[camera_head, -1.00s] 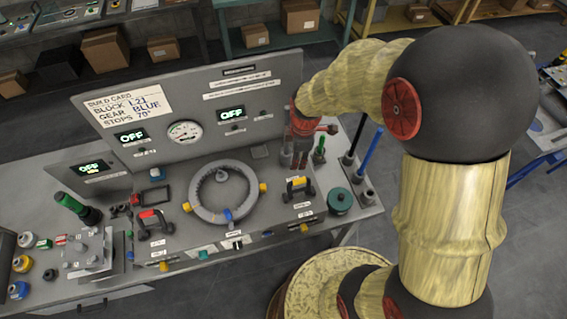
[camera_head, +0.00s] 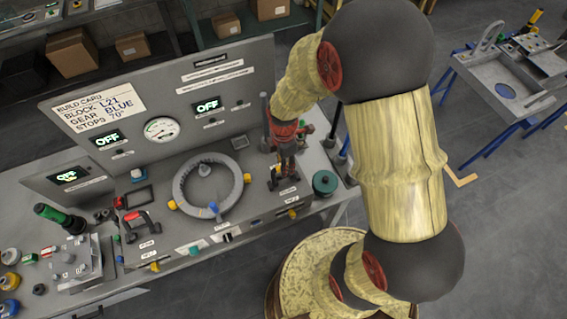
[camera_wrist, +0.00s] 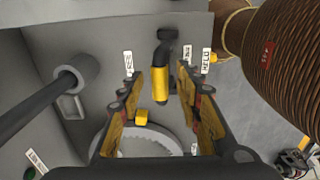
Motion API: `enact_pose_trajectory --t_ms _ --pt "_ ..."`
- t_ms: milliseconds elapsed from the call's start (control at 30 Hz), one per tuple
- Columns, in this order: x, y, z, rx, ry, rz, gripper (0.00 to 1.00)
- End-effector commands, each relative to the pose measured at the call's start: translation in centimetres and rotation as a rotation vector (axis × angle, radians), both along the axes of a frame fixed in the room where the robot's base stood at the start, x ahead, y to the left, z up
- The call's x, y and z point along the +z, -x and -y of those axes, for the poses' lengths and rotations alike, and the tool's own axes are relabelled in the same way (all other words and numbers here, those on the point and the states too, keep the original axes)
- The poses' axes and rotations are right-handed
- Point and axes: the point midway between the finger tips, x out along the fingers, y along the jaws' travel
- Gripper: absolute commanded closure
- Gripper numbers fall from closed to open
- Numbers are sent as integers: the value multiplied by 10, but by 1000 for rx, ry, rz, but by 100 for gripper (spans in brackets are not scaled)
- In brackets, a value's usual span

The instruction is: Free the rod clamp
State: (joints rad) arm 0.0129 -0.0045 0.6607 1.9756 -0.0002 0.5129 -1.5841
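In the wrist view, a clamp handle (camera_wrist: 160,86) with a yellow grip and a dark top stands between my two fingers. White labels flank it: FREE (camera_wrist: 128,63) on the left and HELD (camera_wrist: 206,62) on the right. My gripper (camera_wrist: 158,70) is open around the handle, with visible gaps on both sides. In the head view my gripper (camera_head: 284,170) points down at the right part of the bench and largely hides the clamp. I cannot tell the clamp's exact position from there.
A grey ring fixture (camera_head: 238,188) with yellow blocks lies left of my gripper. A red-handled clamp (camera_head: 137,220) is farther left. A green round knob (camera_head: 325,182) stands close on the right. The upright panel (camera_head: 256,75) rises behind. In the wrist view, a dark rod (camera_wrist: 35,103) enters a grey collar.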

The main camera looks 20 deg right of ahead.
Motion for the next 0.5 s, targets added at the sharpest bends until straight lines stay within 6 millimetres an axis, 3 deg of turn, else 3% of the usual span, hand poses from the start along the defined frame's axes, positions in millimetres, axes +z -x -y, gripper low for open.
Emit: enact_pose_trajectory --t_ms 200,500 --pt "0 0 0 0 0 1 65" --pt "0 0 0 -1 0 1 82"
